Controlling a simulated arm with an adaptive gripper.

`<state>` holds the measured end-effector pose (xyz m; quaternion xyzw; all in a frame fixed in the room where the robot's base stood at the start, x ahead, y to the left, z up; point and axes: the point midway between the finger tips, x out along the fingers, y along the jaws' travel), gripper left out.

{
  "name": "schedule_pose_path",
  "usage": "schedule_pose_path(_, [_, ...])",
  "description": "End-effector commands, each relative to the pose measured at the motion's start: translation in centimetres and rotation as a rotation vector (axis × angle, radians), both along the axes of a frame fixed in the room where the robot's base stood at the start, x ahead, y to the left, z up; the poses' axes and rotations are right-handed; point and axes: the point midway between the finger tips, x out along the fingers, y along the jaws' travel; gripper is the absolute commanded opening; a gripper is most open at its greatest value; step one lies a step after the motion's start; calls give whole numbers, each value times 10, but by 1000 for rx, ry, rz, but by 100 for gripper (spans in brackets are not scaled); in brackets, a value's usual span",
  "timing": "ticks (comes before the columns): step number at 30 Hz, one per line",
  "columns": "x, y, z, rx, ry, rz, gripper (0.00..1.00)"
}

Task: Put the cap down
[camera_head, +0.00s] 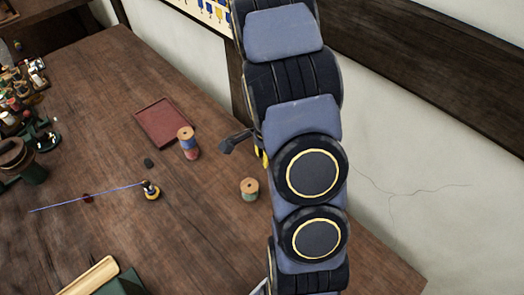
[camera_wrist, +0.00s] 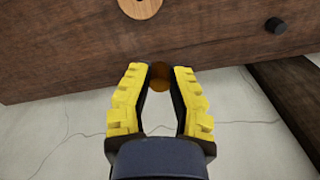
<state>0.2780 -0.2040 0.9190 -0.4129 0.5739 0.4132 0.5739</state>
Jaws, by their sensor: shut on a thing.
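My gripper (camera_wrist: 160,74) has yellow-padded fingers, shut at the tips on a small round amber-brown cap (camera_wrist: 160,80). The cap is held above the wooden table (camera_wrist: 60,60). In the head view my gripper (camera_head: 264,158) is mostly hidden behind my arm, with only a bit of yellow showing, and I cannot make out the cap there.
A spool with blue and red bands (camera_head: 188,145) stands by a red tray (camera_head: 163,120). A small dark cylinder (camera_head: 148,162) and a blue-threaded bobbin (camera_head: 151,190) are further left. Bottles (camera_head: 25,85) crowd the left edge.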

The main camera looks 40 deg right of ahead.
Motion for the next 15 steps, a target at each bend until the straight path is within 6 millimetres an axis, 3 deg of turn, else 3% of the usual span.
schedule_pose_path(6, [-35,27,19,0,0,0,0])
schedule_pose_path(15, [-58,43,31,0,1,1,0])
